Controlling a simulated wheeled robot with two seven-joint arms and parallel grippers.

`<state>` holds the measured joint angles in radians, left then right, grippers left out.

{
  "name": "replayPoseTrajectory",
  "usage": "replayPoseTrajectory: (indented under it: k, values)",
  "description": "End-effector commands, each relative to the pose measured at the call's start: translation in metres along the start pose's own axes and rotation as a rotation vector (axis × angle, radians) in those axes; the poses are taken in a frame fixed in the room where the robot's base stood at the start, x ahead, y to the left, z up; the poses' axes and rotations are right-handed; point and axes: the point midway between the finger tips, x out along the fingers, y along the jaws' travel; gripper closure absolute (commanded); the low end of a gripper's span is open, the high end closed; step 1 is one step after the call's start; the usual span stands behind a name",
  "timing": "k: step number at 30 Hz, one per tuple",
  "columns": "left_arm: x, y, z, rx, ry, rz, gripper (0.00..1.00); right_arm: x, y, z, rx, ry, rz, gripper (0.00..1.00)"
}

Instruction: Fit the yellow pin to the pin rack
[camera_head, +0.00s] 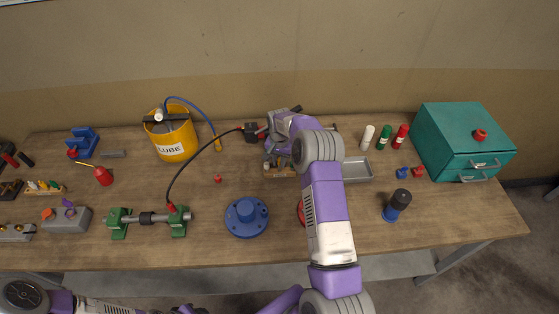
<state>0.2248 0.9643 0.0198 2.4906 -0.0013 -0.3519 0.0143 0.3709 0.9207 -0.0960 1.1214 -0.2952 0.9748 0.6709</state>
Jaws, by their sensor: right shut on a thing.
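My right gripper (277,160) reaches down over a small wooden rack (282,174) near the middle of the table, which I take for the pin rack. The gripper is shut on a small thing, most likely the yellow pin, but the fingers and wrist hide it. I cannot tell whether the pin touches the rack or sits in a hole. Much of the rack is covered by the gripper. My left arm shows along the bottom left edge; its gripper is out of view.
A yellow lube bucket (171,139) and a black hose stand left of the gripper. A blue flanged part (246,218) is in front. A grey tray (357,170) lies to the right, partly behind my arm. A teal drawer box (460,140) stands far right.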

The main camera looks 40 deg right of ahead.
Motion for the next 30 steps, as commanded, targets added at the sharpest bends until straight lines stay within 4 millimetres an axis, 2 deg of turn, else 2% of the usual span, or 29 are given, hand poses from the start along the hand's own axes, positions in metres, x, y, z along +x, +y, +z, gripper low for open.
replayPoseTrajectory:
  k: [30]
  values:
    - [0.017,-0.006,-0.001,0.0,0.0,0.0,0.57,0.022,0.0,0.0,0.0,0.0,0.0,1.0]
